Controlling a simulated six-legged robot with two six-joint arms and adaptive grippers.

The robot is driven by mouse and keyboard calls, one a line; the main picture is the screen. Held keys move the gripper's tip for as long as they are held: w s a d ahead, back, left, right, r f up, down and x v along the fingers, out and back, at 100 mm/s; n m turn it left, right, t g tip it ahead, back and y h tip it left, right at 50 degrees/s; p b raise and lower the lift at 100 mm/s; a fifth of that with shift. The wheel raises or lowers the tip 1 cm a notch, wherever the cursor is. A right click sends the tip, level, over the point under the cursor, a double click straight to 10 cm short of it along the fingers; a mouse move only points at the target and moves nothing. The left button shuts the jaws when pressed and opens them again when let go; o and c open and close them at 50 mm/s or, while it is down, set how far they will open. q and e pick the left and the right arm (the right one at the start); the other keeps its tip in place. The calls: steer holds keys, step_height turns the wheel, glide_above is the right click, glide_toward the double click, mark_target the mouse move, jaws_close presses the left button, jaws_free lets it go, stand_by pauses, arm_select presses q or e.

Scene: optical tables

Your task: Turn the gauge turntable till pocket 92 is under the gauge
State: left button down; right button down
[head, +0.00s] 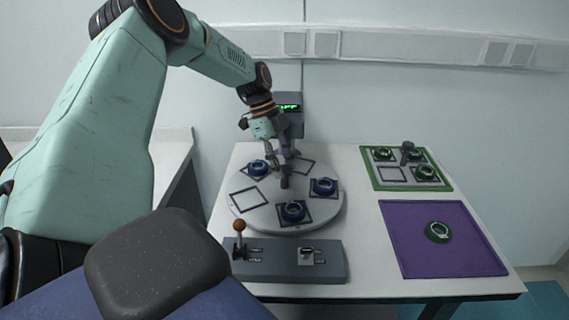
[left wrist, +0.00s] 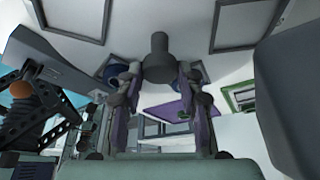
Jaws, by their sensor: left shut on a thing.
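The gauge turntable (head: 270,215) is a round white disc on the table, with square pockets around a dark central knob (head: 285,183). Blue ring parts sit in the left-rear (head: 257,168), right (head: 323,187) and front (head: 293,211) pockets. The left pocket (head: 250,199) and a rear-right pocket (head: 305,167) look empty. Pocket numbers are not readable. The gauge (head: 289,107), with a green display, stands behind the disc, partly hidden by my arm. My left gripper (head: 283,168) is shut on the knob, which shows between its fingers in the left wrist view (left wrist: 159,62). My right gripper is out of view.
A grey panel (head: 285,268) with an orange-ball lever (head: 239,238) and a small switch (head: 308,250) lies in front of the disc. At right are a purple mat (head: 410,262) with a green ring (head: 438,232) and a green-edged tray (head: 375,183).

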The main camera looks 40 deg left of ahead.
arm_select(q)
steer(key=c, duration=1.2)
jaws_free()
steer(key=shift+w+a+r, duration=0.1)
steer(key=shift+a+r, duration=0.05)
steer(key=o, duration=0.4)
steer(key=shift+c, duration=0.2)
steer(key=v, duration=1.1)
steer(key=shift+r, duration=0.4)
